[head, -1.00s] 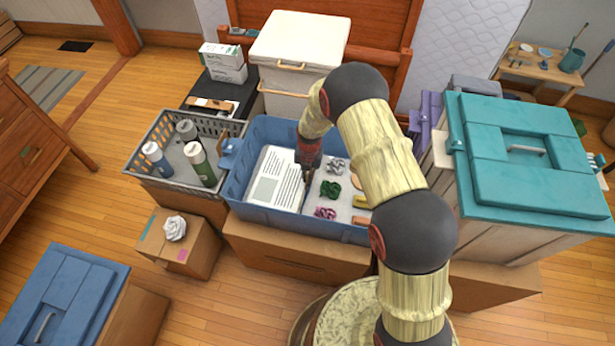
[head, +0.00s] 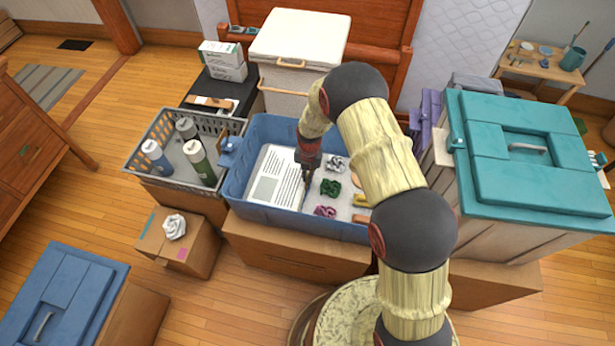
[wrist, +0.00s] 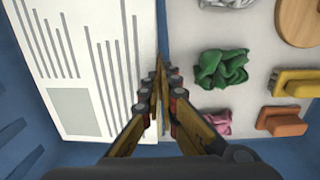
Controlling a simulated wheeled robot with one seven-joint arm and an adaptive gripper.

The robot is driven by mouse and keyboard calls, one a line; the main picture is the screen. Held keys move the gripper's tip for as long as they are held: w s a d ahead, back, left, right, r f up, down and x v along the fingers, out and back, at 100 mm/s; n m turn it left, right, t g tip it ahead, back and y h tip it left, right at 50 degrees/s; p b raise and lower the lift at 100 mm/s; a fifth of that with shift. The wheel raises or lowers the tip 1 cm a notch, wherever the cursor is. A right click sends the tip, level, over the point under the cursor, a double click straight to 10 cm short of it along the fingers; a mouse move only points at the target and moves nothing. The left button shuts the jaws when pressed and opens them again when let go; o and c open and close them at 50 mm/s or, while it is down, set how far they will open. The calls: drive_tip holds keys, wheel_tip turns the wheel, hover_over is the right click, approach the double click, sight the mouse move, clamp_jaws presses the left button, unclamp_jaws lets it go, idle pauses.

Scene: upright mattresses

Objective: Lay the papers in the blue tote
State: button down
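The blue tote (head: 232,190) stands in the middle of the head view on a brown box. The papers (head: 275,180) are a white printed sheet or stack with a grey block, face up inside the tote's left half; they fill the left of the wrist view (wrist: 85,60). My gripper (head: 306,190) points down into the tote. In the wrist view my gripper's fingertips (wrist: 160,65) come together at the papers' right edge. The fingers look shut on that edge, though the contact itself is partly hidden. Whether the papers lie flat on the tote floor is unclear.
The tote's right half holds a green cloth (wrist: 222,69), a pink cloth (wrist: 218,123), a yellow brush (wrist: 294,84) and an orange one (wrist: 282,121). A grey crate with bottles (head: 133,167) stands left, a teal-lidded bin (head: 545,185) right, a white bin (head: 300,40) behind.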

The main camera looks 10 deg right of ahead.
drive_tip(key=c, duration=2.3)
unclamp_jaws()
drive_tip(key=o, duration=0.3)
drive_tip(key=shift+o, duration=0.2)
drive_tip(key=shift+c, duration=0.5)
drive_tip(key=shift+c, duration=0.7)
drive_tip(key=shift+r+p, duration=0.85)
drive_tip(key=shift+r, duration=0.65)
drive_tip(key=shift+r, duration=0.1)
